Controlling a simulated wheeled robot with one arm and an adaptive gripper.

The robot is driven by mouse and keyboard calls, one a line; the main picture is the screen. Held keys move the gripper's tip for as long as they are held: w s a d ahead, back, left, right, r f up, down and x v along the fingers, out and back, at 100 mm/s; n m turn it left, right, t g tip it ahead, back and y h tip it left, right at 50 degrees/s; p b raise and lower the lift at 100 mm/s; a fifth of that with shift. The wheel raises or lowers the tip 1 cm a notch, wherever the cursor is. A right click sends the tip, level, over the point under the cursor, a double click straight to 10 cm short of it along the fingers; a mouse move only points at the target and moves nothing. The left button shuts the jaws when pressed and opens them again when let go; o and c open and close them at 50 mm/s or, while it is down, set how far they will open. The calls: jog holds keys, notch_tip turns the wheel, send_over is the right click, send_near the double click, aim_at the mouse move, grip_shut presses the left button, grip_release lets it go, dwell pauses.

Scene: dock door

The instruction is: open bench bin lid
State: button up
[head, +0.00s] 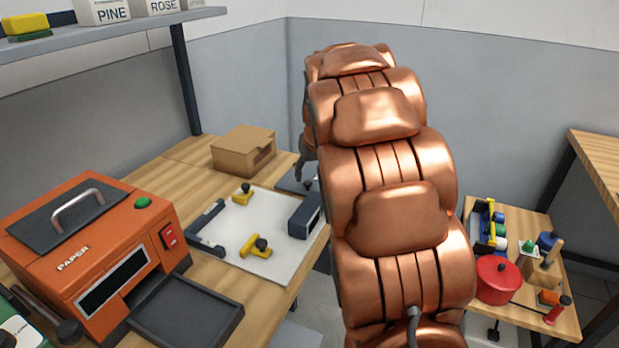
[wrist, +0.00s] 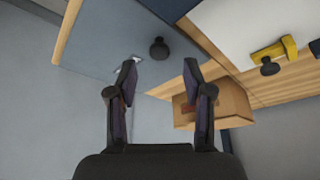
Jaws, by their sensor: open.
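The bin lid (wrist: 105,30) is a flat blue-grey panel in the wooden bench, with a round black knob (wrist: 158,46) on it. In the head view, part of the lid (head: 290,180) shows at the bench's right edge, beside my arm. My gripper (wrist: 160,70) is open and empty. In the wrist view the knob appears between and just beyond the two fingertips; I cannot tell whether they touch it. In the head view my gripper (head: 306,165) is mostly hidden behind my copper arm. The lid looks flat and shut.
An orange paper machine (head: 95,245) is at the left. A small table (head: 520,295) with a red pot (head: 495,280) stands at the right.

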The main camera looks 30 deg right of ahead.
jog(key=s+a+r+g+y+p, duration=0.1)
jog(key=s+a+r+p, duration=0.4)
jog(key=s+a, duration=0.9)
jog(key=shift+s+a+r+n+g+p, duration=0.3)
jog(key=shift+r+n+g, duration=0.1)
jog(key=shift+r+g, duration=0.4)
jog(key=shift+w+d, duration=0.1)
jog(key=shift+w, duration=0.05)
jog(key=n+t+b, duration=0.3)
jog(key=n+b, duration=0.1)
jog(key=b, duration=0.1)
send_near(308, 181)
jog(key=shift+y, duration=0.4)
jog(key=shift+d+p+x, duration=0.2)
jog(key=shift+p+x, duration=0.25)
jog(key=shift+x, duration=3.7)
jog(key=shift+c, duration=0.2)
